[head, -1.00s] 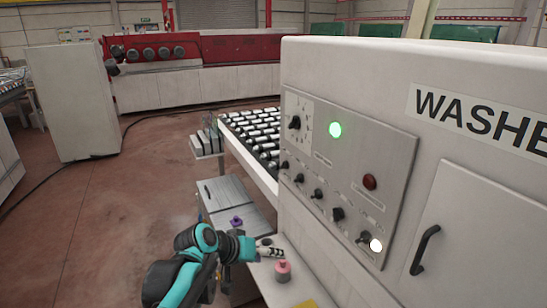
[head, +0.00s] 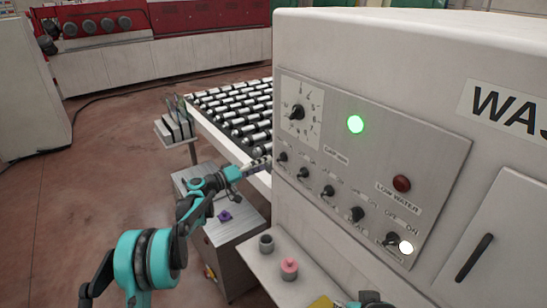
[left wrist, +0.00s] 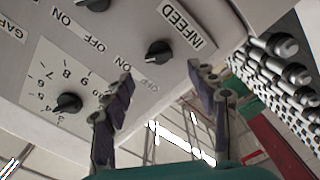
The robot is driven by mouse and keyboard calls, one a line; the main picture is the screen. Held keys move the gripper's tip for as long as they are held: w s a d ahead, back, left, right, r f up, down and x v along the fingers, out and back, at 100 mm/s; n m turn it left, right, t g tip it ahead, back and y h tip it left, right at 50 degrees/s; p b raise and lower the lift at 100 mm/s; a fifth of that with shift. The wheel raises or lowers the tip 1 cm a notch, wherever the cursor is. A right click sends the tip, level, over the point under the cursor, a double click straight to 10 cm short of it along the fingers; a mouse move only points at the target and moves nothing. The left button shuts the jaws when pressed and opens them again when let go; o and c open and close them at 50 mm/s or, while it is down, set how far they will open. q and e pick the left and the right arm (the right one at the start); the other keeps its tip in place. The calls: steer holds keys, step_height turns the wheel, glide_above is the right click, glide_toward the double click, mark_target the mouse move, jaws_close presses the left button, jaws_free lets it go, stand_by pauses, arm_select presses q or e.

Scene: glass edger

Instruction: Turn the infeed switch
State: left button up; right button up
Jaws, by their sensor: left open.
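The infeed switch is a small black knob (left wrist: 157,52) beside the INFEED label (left wrist: 187,22) in the left wrist view. In the head view it is the leftmost knob (head: 282,157) of the lower row on the washer's grey panel (head: 330,130). My left gripper (head: 262,163) is just left of this knob in the head view. In the left wrist view its two fingers (left wrist: 163,82) are spread, with the knob beyond and between them. The fingers look empty and apart from the knob. The knob's exact setting is hard to read.
A numbered dial (head: 296,112), a lit green lamp (head: 355,124) and several other knobs share the panel. The roller conveyor (head: 235,110) runs behind my left gripper. A pink pot (head: 289,268) and a grey pot (head: 266,243) stand on the ledge below. A purple object (head: 224,215) lies on the metal cabinet.

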mark_target(282, 158)
arm_select(q)
steer(key=x, duration=0.6)
steer(key=shift+d+b, duration=0.25)
steer(key=shift+b, duration=0.2)
steer(key=shift+w, duration=0.15)
steer(key=shift+c, duration=0.2)
steer(key=c, duration=1.1)
